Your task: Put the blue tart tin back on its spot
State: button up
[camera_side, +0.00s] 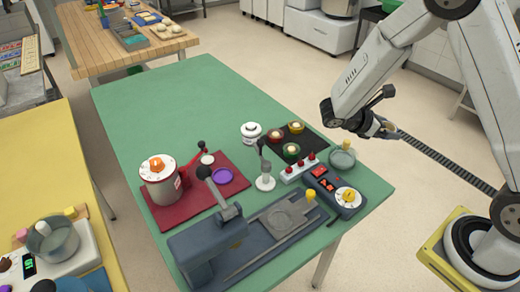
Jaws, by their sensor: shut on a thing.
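My gripper (381,128) is at the right, beyond the right edge of the green table and higher than its top. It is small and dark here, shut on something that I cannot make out. I cannot pick out a blue tart tin anywhere in this view. A black tray (312,142) lies on the green table to the left of my gripper. It bears a yellow-orange tin (297,128), a red tin (275,135) and a green tin (291,151), with pale filling showing. The tray's right part looks bare.
A white-lidded jar (251,133), a grey press (264,182), a row of red knobs (299,171) and a glass dish (342,157) stand around the tray. A red mat (206,203) bears a pot (162,184). The green table's (160,110) far left is clear.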

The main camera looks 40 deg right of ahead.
jog(key=s+a+f+m+g+y, duration=0.25)
jog(key=a+m+y, duration=0.25)
jog(key=m+y, duration=0.6)
jog(key=s+a+f+m+g+y, duration=0.2)
jog(key=s+a+f+m+y, duration=0.2)
jog(key=m+y, duration=0.7)
jog(key=w+d+r+m+t, duration=0.1)
jog(key=w+d+m+t, duration=0.1)
jog(key=w+m+t, duration=0.5)
jog(key=w+d+r+m+t, duration=0.1)
jog(key=w+d+m+t, duration=0.1)
jog(key=w+m+t, duration=0.5)
jog(key=shift+w+d+m+t, duration=0.2)
jog(key=shift+w+m+t, duration=0.2)
jog(key=shift+m+t, duration=2.1)
jog(key=shift+n+t, duration=0.35)
jog(key=shift+n, duration=0.05)
